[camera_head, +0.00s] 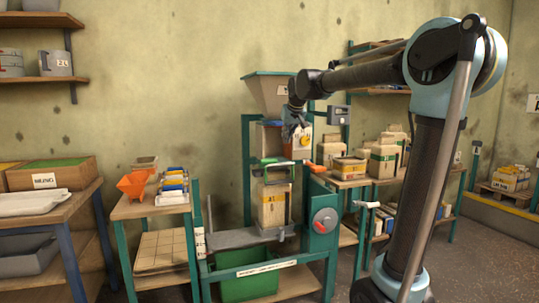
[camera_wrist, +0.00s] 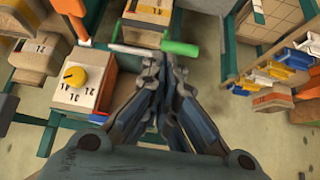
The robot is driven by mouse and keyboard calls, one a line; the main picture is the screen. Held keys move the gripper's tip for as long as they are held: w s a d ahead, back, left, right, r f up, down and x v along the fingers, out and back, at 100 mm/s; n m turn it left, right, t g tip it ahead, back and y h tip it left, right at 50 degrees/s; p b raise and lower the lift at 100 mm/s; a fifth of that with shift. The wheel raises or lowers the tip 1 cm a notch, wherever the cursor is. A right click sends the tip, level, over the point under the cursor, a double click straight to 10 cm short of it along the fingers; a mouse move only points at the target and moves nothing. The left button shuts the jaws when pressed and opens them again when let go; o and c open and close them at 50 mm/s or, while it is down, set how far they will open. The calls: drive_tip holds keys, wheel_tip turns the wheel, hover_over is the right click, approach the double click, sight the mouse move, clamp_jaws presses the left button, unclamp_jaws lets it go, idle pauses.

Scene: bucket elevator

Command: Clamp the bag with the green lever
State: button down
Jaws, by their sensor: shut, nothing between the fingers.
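The beige paper bag (camera_head: 272,203) stands upright in the green filling frame below the hopper. What looks like its top (camera_wrist: 148,14) shows at the upper edge of the wrist view. The green lever (camera_wrist: 180,47) has a thick green handle on a pale metal bar, and it lies just beyond my fingertips in the wrist view. In the head view the green lever (camera_head: 269,161) shows small above the bag. My gripper (camera_wrist: 162,66) is shut and empty, apart from the lever. In the head view my gripper (camera_head: 288,131) is above the bag, in front of the hopper outlet.
The hopper (camera_head: 269,92) is above my gripper. A box with a yellow knob (camera_wrist: 84,83) is left of my fingers in the wrist view. A side table with an orange scoop (camera_head: 134,185) stands left, and a bench with several packed bags (camera_head: 383,160) stands right.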

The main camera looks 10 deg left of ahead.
drive_tip(key=w+a+r, duration=0.2)
drive_tip(key=w+a, duration=0.2)
drive_tip(key=a, duration=0.3)
drive_tip(key=shift+n+t+y, duration=0.3)
drive_tip(key=shift+y, duration=0.1)
drive_tip(key=x, duration=0.9)
drive_tip(key=shift+w+d+f, duration=0.1)
drive_tip(key=shift+w+d, duration=0.05)
drive_tip(key=shift+d, duration=0.05)
wheel_tip(320, 180, down, 3)
drive_tip(key=shift+f, duration=0.5)
drive_tip(key=shift+s, duration=0.25)
